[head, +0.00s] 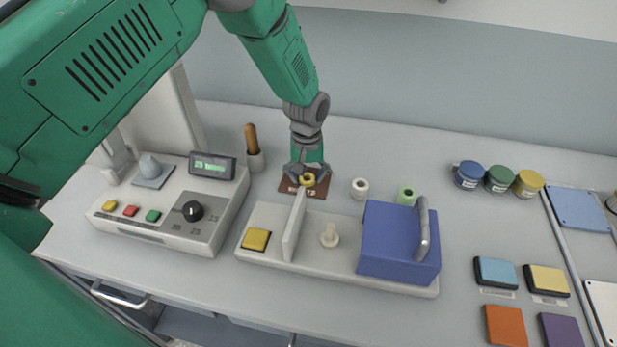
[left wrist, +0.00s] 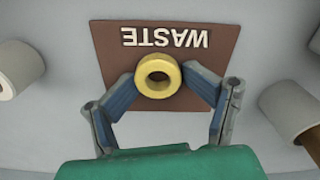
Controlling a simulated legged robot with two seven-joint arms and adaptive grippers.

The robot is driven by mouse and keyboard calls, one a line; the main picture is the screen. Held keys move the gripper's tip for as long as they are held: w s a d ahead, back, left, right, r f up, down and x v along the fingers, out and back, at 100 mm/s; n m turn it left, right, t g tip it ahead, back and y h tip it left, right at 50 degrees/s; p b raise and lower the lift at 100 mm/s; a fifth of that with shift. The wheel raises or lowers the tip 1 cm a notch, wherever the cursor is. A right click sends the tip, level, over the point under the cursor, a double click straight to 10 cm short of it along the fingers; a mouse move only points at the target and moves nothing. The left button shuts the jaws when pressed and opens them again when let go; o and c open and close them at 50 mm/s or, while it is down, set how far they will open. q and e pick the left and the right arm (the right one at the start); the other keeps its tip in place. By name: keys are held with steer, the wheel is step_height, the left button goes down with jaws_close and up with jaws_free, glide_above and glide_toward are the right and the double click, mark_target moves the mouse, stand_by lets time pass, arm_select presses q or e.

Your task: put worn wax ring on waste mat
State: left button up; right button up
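The worn wax ring (head: 307,180) is a yellow ring. It also shows in the left wrist view (left wrist: 158,75), with its hole facing the camera. My left gripper (head: 305,178) has its fingertips on opposite sides of the ring and appears shut on it. The waste mat (head: 287,186) is brown, lies flat behind the white fixture and reads WASTE in the left wrist view (left wrist: 112,48). The ring is over the mat; whether it touches the mat I cannot tell. My right gripper is out of view.
A white upright plate (head: 294,226) on the fixture stands just in front of the mat. A white roll (head: 360,188) and a green roll (head: 406,196) are to its right. A holder with an orange-handled tool (head: 254,150) stands to its left. A blue block (head: 392,245) sits on the fixture.

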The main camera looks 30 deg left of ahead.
mark_target(306, 179)
arm_select(q)
steer(key=shift+a+r, duration=0.2)
steer(key=shift+a, duration=0.05)
steer(key=r, duration=0.4)
steer(key=shift+w+a+r, duration=0.1)
steer(key=shift+w+a, duration=0.1)
step_height(306, 179, up, 8)
steer(key=shift+d+r+b, duration=0.2)
steer(key=shift+b, duration=0.15)
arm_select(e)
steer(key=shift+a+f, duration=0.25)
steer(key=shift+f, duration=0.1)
arm_select(q)
steer(key=shift+s+a, duration=0.1)
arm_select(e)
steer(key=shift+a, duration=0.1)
